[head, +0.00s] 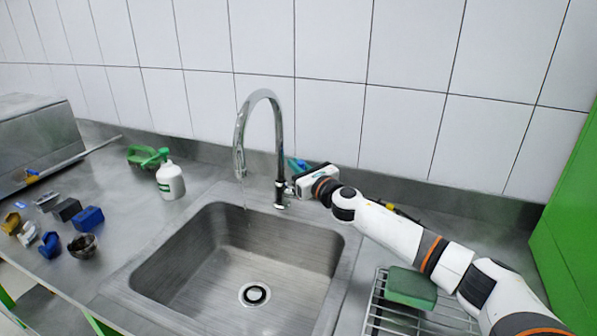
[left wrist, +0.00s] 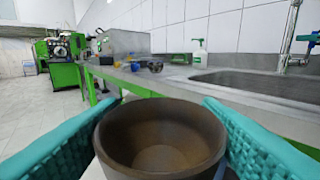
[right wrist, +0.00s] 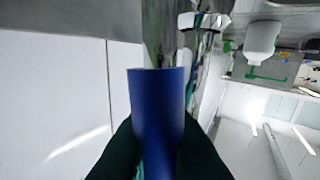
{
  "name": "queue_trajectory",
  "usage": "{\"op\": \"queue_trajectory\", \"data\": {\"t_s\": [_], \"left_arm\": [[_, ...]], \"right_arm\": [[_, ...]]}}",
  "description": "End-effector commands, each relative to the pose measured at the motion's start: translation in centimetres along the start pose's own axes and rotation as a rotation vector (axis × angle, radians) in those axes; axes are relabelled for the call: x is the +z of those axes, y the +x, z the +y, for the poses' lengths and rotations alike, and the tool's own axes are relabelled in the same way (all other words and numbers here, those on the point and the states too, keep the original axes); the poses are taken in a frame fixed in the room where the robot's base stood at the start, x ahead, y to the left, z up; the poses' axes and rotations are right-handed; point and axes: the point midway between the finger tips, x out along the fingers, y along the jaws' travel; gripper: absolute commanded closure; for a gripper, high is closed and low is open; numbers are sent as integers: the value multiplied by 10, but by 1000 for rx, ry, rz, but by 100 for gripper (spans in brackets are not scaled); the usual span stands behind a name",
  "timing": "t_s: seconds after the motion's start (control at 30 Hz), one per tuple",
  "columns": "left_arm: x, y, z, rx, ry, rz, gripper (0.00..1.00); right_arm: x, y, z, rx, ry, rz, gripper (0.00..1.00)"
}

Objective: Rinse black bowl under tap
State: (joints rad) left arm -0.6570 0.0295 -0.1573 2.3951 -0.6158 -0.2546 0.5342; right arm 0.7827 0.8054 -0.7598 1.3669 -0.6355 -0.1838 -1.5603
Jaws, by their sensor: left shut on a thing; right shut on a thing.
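The dark brown-black bowl (left wrist: 160,140) is upright between the teal fingers of my left gripper (left wrist: 161,103), which is shut on it. It is held in front of the counter edge, away from the sink; the head view shows neither. The chrome tap (head: 279,140) arches over the steel sink (head: 190,262), with a thin stream of water under its spout. My right gripper (head: 297,166) is at the tap's base. In the right wrist view its dark fingers are shut on a blue cylinder (right wrist: 157,95), which looks like the tap handle.
A white spray bottle (head: 170,181) with a green head stands left of the sink. Small coloured parts (head: 87,218) and a dark metal cup (head: 82,246) lie further left. Right of the sink is a wire rack (head: 377,300) with a green sponge (head: 411,287).

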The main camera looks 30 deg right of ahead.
Motion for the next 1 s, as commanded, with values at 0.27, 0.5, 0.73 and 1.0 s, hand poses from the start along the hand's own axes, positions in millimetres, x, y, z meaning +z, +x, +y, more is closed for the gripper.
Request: {"op": "queue_trajectory", "data": {"t_s": [0.27, 0.5, 0.73, 1.0], "left_arm": [[1, 0, 0, 0, 0, -1, 66], [1, 0, 0, 0, 0, -1, 66], [0, 0, 0, 0, 0, -1, 66], [-5, 0, 0, 0, 0, -1, 66]], "right_arm": [[0, 0, 0, 0, -2, 1, 100], [0, 0, 0, 0, -2, 1, 81], [1, -8, 1, 2, -3, -1, 81], [3, -55, 1, 0, -6, -3, 81]]}}
